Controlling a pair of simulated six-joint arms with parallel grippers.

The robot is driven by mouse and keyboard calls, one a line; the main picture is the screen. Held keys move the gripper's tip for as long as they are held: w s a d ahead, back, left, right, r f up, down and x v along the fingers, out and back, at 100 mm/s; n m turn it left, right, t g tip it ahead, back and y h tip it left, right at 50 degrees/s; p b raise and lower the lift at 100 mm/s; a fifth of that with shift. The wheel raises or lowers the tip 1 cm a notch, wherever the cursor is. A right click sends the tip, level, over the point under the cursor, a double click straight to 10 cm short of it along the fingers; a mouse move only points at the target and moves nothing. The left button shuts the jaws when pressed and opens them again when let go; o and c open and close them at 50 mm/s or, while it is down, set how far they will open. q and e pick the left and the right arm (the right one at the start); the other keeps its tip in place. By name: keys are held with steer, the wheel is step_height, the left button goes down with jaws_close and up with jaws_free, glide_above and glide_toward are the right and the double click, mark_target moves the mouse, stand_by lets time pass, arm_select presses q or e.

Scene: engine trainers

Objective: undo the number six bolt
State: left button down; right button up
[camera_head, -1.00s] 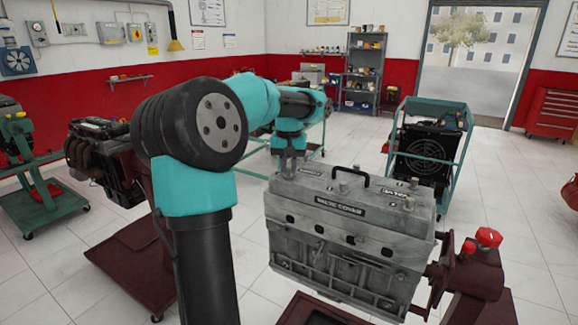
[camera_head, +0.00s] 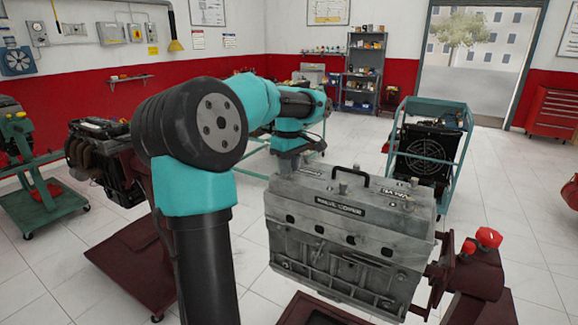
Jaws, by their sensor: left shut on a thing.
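The grey engine block (camera_head: 330,245) with its valve cover (camera_head: 335,200) stands on a dark red stand. Several bolts stand up from the cover, among them one at the front middle (camera_head: 343,188), one at the front right (camera_head: 408,204) and one at the back right (camera_head: 414,183). I cannot read any bolt numbers. My left gripper (camera_head: 289,160) is at the back left end of the cover, partly hidden behind its own wrist. It is shut on a bolt there that is hardly visible. My right gripper is out of view.
A black handle (camera_head: 354,179) arches over the cover's top. Red knobs (camera_head: 488,238) stick up on the stand to the right. Another engine (camera_head: 95,150) stands at the left, and a teal-framed cart (camera_head: 430,150) stands behind at the right.

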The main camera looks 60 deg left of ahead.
arm_select(q)
steer(key=shift+n, duration=1)
steer(key=c, duration=1)
jaws_free()
steer(key=shift+r, duration=0.1)
step_height(320, 180, up, 17)
steer(key=shift+r, duration=0.15)
